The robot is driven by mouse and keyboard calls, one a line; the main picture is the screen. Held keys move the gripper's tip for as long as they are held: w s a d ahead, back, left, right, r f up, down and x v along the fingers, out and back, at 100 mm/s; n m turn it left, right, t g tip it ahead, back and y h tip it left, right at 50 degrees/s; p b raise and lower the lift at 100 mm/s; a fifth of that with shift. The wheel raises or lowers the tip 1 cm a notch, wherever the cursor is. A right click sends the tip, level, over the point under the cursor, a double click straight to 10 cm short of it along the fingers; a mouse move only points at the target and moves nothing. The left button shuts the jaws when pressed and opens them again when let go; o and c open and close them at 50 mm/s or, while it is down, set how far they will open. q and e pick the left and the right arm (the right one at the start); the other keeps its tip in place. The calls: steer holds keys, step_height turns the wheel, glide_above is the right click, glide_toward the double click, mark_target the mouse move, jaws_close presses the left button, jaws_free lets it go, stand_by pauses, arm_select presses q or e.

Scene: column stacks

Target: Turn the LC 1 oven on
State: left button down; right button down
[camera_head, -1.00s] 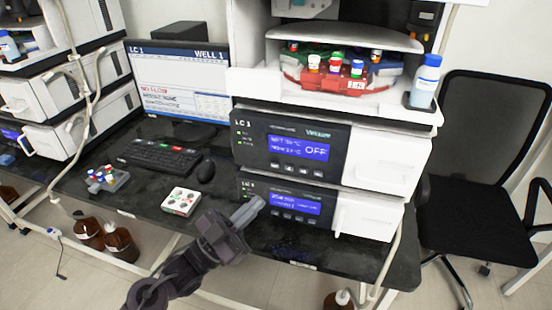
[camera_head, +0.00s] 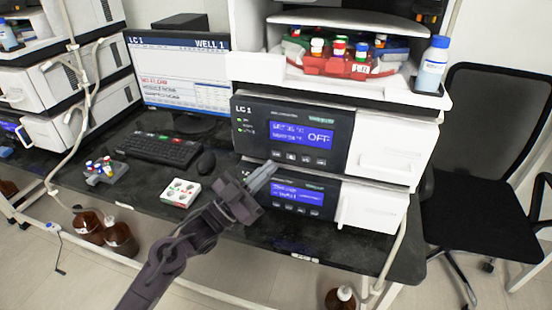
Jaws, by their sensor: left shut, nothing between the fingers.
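The LC 1 oven (camera_head: 345,120) is the upper dark-fronted module in the middle of the stack, with a white door on its right. Its blue display (camera_head: 301,135) reads OFF in large letters. A row of small buttons (camera_head: 305,158) sits below the display. My left gripper (camera_head: 266,176) is shut and empty. Its fingertips are just below and left of the button row, in front of the seam with the lower module (camera_head: 297,195). Whether they touch the front cannot be told. My right gripper is not in view.
An open sampler with colored vials (camera_head: 338,60) and a blue-capped bottle (camera_head: 432,65) stand above the oven. A black chair (camera_head: 490,140) is at the right.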

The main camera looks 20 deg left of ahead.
arm_select(q)
steer(key=shift+w, duration=0.65)
steer(key=shift+w, duration=0.15)
stand_by(1.5)
steer(key=shift+w, duration=0.3)
steer(key=shift+w+b, duration=0.35)
stand_by(0.6)
stand_by(0.4)
steer(key=shift+s+r+p, duration=0.1)
steer(key=shift+s+p, duration=0.35)
steer(key=shift+s, duration=0.4)
